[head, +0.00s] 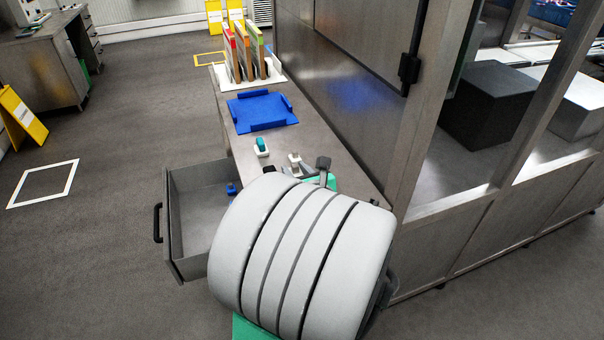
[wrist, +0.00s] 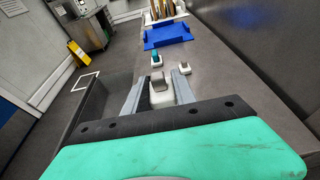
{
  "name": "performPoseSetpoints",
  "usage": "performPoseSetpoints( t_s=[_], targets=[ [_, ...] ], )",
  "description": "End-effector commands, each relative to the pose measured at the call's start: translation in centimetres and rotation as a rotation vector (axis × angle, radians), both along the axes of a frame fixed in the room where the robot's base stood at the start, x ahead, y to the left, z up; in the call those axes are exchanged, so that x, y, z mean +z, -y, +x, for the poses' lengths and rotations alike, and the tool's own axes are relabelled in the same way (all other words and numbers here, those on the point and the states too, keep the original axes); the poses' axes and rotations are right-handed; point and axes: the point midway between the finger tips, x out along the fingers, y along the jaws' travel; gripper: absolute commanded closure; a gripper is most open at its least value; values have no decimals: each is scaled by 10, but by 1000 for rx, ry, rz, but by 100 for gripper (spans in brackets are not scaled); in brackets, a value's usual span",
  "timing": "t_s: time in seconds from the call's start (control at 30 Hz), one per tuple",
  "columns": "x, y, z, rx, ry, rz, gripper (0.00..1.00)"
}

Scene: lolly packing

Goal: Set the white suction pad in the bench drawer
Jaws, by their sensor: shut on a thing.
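My gripper (wrist: 157,90) is shut on the white suction pad (wrist: 160,92), which shows between its two grey fingers in the wrist view. The pad is held near the drawer side of the bench top; I cannot tell its exact height. In the head view my arm hides most of the gripper. The bench drawer (head: 192,165) is pulled open at the left of the bench, its black handle facing left. A small blue thing (head: 231,188) lies inside it, and my arm covers the drawer's near right part.
A teal-topped pad (head: 262,148) and a small white-and-grey piece (head: 295,160) stand on the bench top. Behind them are a blue tray (head: 262,112) and a white rack (head: 248,80) with upright boards. A metal cabinet wall (head: 340,90) bounds the bench's right. Floor left of the drawer is clear.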

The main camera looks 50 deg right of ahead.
Motion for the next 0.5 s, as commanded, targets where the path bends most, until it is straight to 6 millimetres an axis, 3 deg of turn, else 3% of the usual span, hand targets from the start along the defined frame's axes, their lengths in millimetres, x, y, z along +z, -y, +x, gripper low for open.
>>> performPoseSetpoints(
  t_s=[0.33,0.5],
  targets=[
    [-42,78,43,3,-2,5,100],
    [-81,105,57,1,-2,5,100]
  ],
)
